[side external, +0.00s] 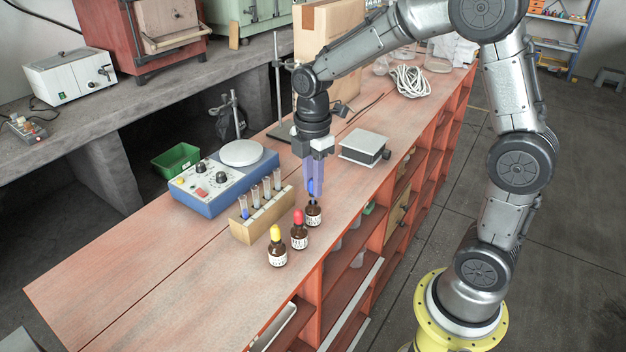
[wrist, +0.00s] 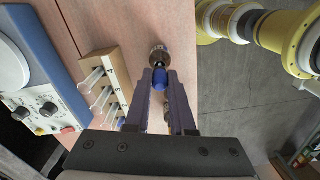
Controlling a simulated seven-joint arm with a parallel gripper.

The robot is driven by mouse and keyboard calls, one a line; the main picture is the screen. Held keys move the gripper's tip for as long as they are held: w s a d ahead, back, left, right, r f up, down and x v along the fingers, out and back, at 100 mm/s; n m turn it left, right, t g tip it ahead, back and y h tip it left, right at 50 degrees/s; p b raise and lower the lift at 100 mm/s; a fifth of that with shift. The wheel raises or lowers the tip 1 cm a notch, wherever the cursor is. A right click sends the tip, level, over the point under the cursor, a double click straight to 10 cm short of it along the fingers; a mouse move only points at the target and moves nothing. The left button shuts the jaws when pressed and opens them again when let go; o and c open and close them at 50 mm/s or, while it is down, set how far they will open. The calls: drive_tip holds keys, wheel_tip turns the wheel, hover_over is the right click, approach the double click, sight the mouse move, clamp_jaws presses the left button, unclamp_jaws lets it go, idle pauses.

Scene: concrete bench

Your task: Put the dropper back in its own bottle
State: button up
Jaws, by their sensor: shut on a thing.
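My gripper (side external: 312,190) is shut on the blue rubber bulb of the dropper (side external: 311,187) and points straight down. The blue bulb also shows between the fingertips in the wrist view (wrist: 161,79). A brown glass bottle with a white label (side external: 313,215) stands upright directly below the dropper; its top shows in the wrist view (wrist: 159,54). The dropper's lower end is at the bottle's mouth; I cannot tell how far inside it is. A red-topped bottle (side external: 299,231) and a yellow-topped bottle (side external: 277,246) stand in a row to the front left, each with its dropper in.
A wooden rack (side external: 262,214) with several glass tubes stands left of the bottles. The bench edge is close to the bottles' right. The bench's front left is clear.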

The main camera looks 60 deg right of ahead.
drive_tip(key=shift+f, duration=0.95)
drive_tip(key=o, duration=1.2)
drive_tip(key=shift+r, duration=0.1)
drive_tip(key=shift+r, duration=3.4)
